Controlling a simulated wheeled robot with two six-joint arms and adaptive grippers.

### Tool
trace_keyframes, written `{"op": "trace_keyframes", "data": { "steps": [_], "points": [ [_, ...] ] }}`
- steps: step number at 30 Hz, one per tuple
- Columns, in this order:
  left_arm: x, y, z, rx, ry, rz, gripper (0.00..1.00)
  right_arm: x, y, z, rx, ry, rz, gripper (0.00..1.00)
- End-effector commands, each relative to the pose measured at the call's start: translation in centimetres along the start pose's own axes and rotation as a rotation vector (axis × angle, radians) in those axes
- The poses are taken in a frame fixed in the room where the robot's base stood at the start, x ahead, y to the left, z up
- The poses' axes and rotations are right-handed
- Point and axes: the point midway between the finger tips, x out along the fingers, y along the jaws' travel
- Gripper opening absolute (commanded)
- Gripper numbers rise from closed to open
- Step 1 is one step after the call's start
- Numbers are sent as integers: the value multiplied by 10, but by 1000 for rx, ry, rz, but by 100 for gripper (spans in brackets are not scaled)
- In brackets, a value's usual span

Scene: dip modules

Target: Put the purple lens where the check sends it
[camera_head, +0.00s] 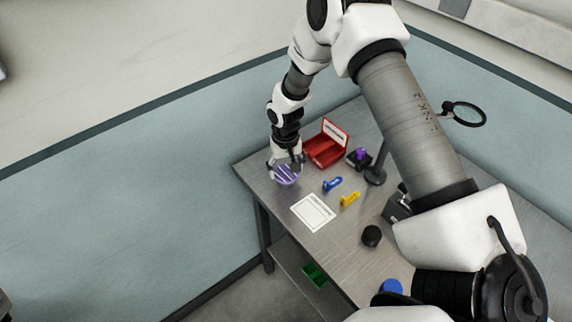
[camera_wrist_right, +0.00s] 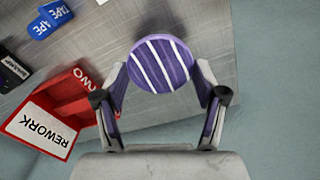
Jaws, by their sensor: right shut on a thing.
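The purple lens (camera_wrist_right: 160,63) is a round disc with white diagonal stripes. In the right wrist view it sits between the fingertips of my right gripper (camera_wrist_right: 163,88), which is shut on it. In the head view the lens (camera_head: 286,177) is at the table's left corner, under my right gripper (camera_head: 286,163); I cannot tell its height above the top. The red bin (camera_head: 326,151) stands just to its right. In the wrist view the bin (camera_wrist_right: 72,98) has a white sign reading REWORK. My left gripper is not in view.
A white framed sheet (camera_head: 313,213) lies on the table, with blue tape (camera_head: 333,184) and a yellow piece (camera_head: 350,199) nearby. A black stamp with a purple top (camera_head: 360,155) stands beside the bin. A green bin (camera_head: 314,275) is on the lower shelf.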

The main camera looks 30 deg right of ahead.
Motion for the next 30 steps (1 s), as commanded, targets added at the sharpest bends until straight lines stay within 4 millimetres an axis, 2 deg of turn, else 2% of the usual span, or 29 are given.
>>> {"op": "trace_keyframes", "data": {
  "steps": [5,6,7,8,20,23,30],
  "points": [
    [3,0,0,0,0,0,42,3,0,0,0,-1,0,38],
    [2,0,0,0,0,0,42,2,0,0,0,0,0,81],
    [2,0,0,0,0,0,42,2,0,0,0,0,0,92],
    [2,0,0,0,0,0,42,2,0,0,0,0,0,96],
    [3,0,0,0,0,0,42,-3,0,0,0,0,-1,96],
    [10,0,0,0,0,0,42,-16,-1,-1,0,4,-2,96],
    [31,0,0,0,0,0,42,-77,-1,-1,0,5,-3,96]
  ]
}}
